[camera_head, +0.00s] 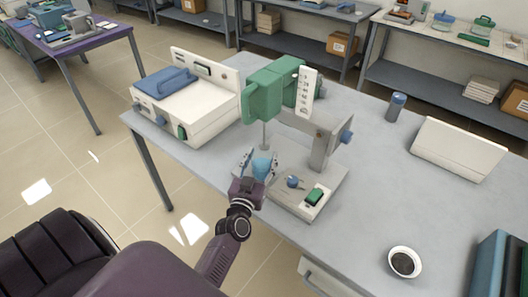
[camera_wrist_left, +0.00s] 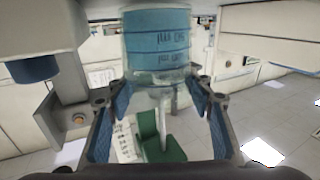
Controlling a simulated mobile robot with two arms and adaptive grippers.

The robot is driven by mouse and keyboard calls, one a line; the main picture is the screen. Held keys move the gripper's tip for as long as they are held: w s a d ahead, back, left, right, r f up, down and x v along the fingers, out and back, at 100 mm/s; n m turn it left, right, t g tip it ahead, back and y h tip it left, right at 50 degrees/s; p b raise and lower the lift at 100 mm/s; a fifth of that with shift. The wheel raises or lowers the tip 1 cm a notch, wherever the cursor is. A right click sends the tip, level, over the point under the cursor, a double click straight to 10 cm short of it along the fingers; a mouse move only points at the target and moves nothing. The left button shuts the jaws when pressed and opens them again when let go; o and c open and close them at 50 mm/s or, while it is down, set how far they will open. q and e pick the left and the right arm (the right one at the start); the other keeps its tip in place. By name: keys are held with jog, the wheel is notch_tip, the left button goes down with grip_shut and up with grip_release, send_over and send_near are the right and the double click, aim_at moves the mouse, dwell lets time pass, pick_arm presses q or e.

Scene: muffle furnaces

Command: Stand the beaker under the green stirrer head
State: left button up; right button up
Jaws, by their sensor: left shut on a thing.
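The green stirrer head (camera_head: 270,90) is mounted on a stand above its pale base plate (camera_head: 328,184), with a thin shaft (camera_head: 264,136) hanging down. The beaker (camera_head: 262,168), with blue contents, is between the fingers of my left gripper (camera_head: 259,172), which is shut on it. It is at the left side of the base, close below the shaft; whether it touches the plate cannot be told. In the left wrist view the scene looks upside down: the beaker (camera_wrist_left: 157,45) is at the top, the green head (camera_wrist_left: 158,147) at the bottom. My right gripper is not in view.
A green-topped control (camera_head: 314,196) and blue knob (camera_head: 293,182) sit on the base.

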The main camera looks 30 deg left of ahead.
aim_at(264, 153)
pick_arm(q)
jog(key=x, duration=0.3)
jog(key=shift+r, duration=0.2)
jog(key=shift+w+f, duration=0.1)
jog(key=shift+f, duration=0.35)
jog(key=shift+r, duration=0.1)
jog(key=shift+f, duration=0.25)
jog(key=o, duration=1.5)
